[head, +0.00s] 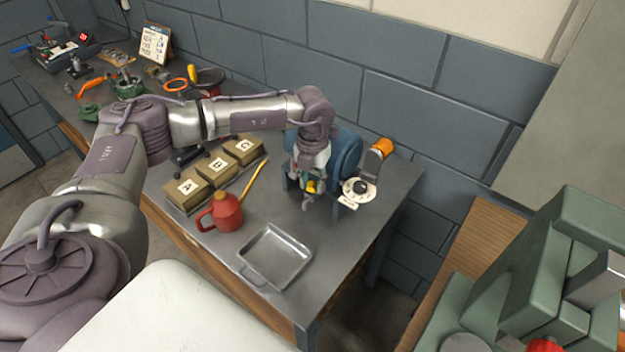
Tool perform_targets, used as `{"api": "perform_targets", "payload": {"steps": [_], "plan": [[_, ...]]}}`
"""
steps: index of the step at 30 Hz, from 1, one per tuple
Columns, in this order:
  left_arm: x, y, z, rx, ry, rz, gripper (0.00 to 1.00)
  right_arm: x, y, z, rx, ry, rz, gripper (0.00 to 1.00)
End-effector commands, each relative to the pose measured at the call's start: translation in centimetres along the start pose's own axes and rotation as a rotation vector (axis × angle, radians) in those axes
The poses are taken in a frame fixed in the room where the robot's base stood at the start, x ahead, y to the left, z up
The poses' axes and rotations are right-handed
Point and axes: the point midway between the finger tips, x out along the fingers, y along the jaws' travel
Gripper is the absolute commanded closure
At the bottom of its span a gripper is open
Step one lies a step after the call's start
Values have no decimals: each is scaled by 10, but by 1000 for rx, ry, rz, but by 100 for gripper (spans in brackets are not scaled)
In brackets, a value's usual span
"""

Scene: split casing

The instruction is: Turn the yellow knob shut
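My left arm reaches across the bench from the left. My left gripper (308,178) points down in front of the casing, right at the yellow knob. The gripper and wrist hide part of the knob and casing. I cannot tell whether the fingers touch the knob or how far they are closed. My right gripper is not in view.
A dial plate (359,189) and an orange cylinder (382,147) sit right of the casing. Green blocks (540,285) fill the right foreground.

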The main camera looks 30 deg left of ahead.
Motion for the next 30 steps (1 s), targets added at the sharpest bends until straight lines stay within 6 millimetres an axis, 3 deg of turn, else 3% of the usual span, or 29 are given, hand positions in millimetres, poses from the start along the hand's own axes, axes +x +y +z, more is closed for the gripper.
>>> {"api": "perform_targets", "payload": {"steps": [3, 14, 30], "plan": [[0, 0, 0, 0, 0, 0, 100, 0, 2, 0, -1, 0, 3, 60], [2, 0, 0, 63, 0, 0, 100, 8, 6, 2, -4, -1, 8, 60], [3, 0, 1, 506, -4, 0, 100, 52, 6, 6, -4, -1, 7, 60]]}}
